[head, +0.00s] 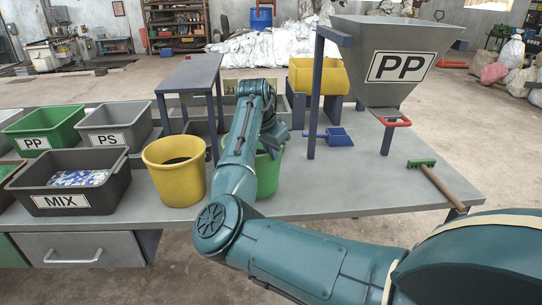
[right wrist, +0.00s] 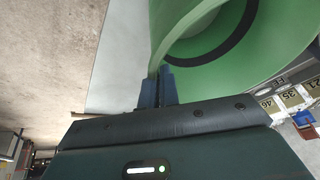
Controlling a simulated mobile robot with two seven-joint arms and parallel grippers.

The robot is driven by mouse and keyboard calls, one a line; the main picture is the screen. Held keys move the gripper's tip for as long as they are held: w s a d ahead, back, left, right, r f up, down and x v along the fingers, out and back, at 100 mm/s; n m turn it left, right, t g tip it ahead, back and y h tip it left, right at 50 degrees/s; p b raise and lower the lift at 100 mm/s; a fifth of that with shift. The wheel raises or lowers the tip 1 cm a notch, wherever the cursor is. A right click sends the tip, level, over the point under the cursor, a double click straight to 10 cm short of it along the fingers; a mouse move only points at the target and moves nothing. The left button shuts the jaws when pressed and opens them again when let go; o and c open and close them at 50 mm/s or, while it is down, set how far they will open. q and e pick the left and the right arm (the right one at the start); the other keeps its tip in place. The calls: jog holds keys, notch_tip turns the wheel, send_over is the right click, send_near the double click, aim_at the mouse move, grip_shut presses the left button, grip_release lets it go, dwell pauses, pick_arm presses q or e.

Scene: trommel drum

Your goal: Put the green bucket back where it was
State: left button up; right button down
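The green bucket (head: 269,176) is at the middle of the bench, partly hidden behind my right arm in the head view. It looks upright; whether its base touches the bench is hard to tell. In the right wrist view the green bucket (right wrist: 235,50) fills the upper right, with a dark band on its inside. My right gripper (right wrist: 158,88) has its fingers closed at the bucket's wall by the rim. In the head view the right gripper (head: 273,140) is over the bucket's rim, mostly hidden by the wrist. My left gripper is not in view.
A yellow bucket (head: 174,178) stands close left of the green one. Left are the MIX bin (head: 94,205), green PP bin (head: 46,128) and grey PS bin (head: 117,122).

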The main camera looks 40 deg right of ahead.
jog(key=shift+f, duration=0.7)
jog(key=c, duration=1.6)
grip_release()
jog(key=shift+f, duration=0.15)
jog(key=shift+c, duration=0.2)
jog(key=v, duration=1.2)
